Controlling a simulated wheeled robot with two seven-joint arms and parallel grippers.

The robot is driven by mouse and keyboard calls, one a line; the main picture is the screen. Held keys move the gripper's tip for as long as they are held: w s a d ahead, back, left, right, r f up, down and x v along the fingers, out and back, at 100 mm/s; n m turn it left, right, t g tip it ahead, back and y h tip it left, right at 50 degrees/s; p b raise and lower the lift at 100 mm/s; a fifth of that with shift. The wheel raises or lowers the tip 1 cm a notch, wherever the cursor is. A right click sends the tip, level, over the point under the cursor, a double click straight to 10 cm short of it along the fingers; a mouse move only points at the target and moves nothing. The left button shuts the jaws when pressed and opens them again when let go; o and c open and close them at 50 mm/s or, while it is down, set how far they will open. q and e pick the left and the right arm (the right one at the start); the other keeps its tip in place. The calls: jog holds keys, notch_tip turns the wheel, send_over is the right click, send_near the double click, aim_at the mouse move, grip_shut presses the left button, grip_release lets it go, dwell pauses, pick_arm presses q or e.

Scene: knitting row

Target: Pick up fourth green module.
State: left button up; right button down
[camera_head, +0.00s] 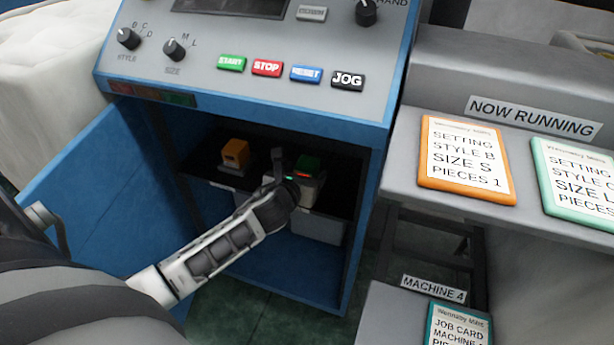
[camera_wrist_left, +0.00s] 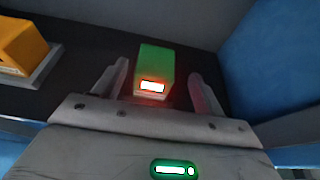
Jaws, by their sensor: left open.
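A green module (camera_head: 308,163) stands on the dark shelf inside the blue cabinet, right of an orange module (camera_head: 235,153). In the left wrist view the green module (camera_wrist_left: 154,72) has a lit white label with a red glow on its near face. My left gripper (camera_head: 285,168) reaches into the cabinet; in the left wrist view its open fingers (camera_wrist_left: 160,88) stand on either side of the green module, with gaps showing. The orange module (camera_wrist_left: 18,47) is at the left edge there. My right gripper is not seen.
The cabinet door (camera_head: 95,190) hangs open at left. Grey bins (camera_head: 318,228) sit under the shelf. The blue cabinet wall (camera_wrist_left: 275,70) is close on the right. Control buttons (camera_head: 290,70) are above the opening, and job cards (camera_head: 465,155) lie at right.

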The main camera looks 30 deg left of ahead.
aim_at(309, 165)
pick_arm(q)
jog(key=shift+w+a+f, duration=0.15)
jog(key=shift+w+f, duration=0.15)
jog(key=shift+w, duration=0.3)
jog(key=x, duration=0.1)
jog(key=b+x, duration=0.1)
jog(key=x, duration=0.1)
jog(key=b+x, duration=0.1)
jog(key=shift+a+f, duration=0.3)
jog(key=shift+f, duration=0.05)
jog(key=shift+w+a, duration=0.1)
jog(key=shift+w, duration=0.3)
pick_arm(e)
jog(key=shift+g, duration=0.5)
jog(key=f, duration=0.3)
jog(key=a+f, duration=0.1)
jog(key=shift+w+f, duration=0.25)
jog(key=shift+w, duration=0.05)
pick_arm(q)
jog(key=c, duration=1)
jog(key=shift+c, duration=0.6)
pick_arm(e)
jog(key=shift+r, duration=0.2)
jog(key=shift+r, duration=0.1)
